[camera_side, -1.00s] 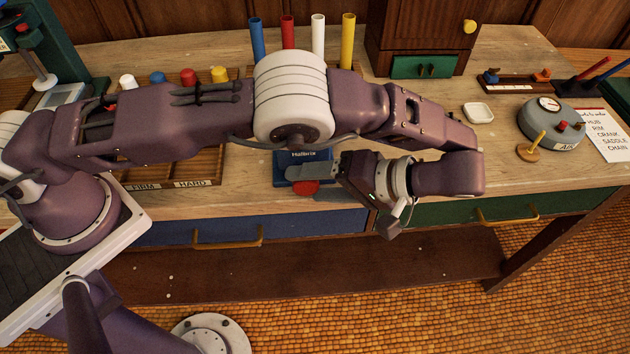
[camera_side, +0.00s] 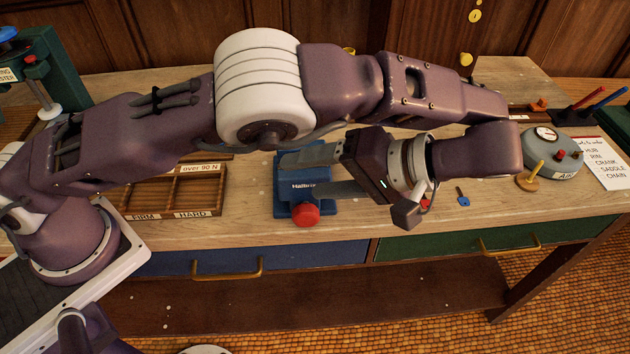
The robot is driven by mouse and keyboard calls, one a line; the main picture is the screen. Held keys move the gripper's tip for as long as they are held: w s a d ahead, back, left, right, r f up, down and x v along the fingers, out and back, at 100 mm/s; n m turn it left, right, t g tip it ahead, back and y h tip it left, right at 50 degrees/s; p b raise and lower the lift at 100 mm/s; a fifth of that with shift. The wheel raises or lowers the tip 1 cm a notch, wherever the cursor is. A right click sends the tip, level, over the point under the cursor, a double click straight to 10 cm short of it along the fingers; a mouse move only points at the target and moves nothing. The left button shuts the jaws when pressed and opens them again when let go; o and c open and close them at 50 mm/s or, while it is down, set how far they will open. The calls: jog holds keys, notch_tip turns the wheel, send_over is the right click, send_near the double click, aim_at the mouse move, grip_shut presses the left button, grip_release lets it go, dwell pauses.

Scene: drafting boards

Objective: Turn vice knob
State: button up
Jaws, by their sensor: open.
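The blue vice (camera_side: 287,205) stands near the front edge of the bench, left of the middle. Its red round knob (camera_side: 305,215) faces the front and is in plain view. My gripper (camera_side: 290,162) is above and behind the knob, over the back part of the vice, with its fingers pointing left.
A wooden compartment tray (camera_side: 180,190) lies left of the vice. A small blue key (camera_side: 462,198) and a grey gauge (camera_side: 555,155) are to the right. A wooden peg stand (camera_side: 530,182) is near the gauge. Bare bench lies on both sides of the vice.

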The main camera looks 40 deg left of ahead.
aim_at(311, 213)
jog(key=shift+w+f+t+h, duration=0.35)
jog(key=shift+f+t+h, duration=0.15)
jog(key=shift+f+h, duration=0.35)
jog(key=shift+s+d+f+n+t+h, duration=0.1)
jog(key=shift+f+n+t+h, duration=0.15)
jog(key=shift+n+t+h, duration=0.4)
jog(key=f, duration=0.2)
jog(key=f+t+h, duration=0.1)
jog(key=f, duration=0.1)
jog(key=s+a+f+t+h, duration=0.1)
jog(key=f, duration=0.2)
jog(key=shift+f, duration=0.1)
jog(key=shift+c, duration=0.2)
